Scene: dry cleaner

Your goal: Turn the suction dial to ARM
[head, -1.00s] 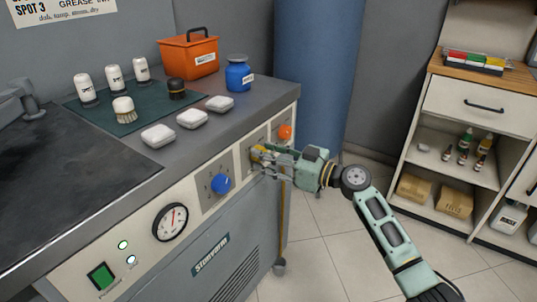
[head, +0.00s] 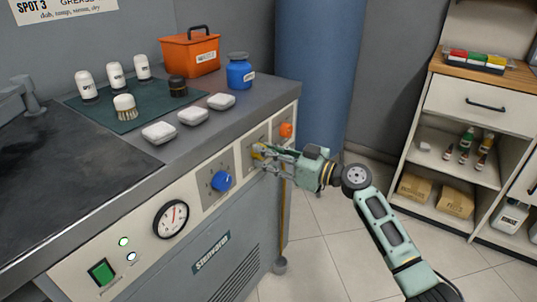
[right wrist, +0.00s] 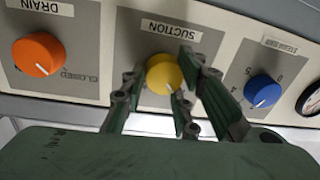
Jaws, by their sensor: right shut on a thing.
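The suction dial is a yellow knob (right wrist: 161,74) on a front panel plate marked SUCTION (right wrist: 168,29), seen upside down in the right wrist view. A white pointer line shows on the knob's lower part. In the head view the knob (head: 258,151) is mostly hidden behind my right gripper (head: 268,157). The position marks around the knob are hidden by the fingers, so the setting it points to cannot be read. My left gripper is not in view.
An orange drain dial (right wrist: 38,54) and a blue dial (right wrist: 262,91) flank the suction plate. A pressure gauge (head: 171,218) and a green switch (head: 102,271) are further left on the panel. A shelf unit (head: 480,110) stands at the right, with clear floor before it.

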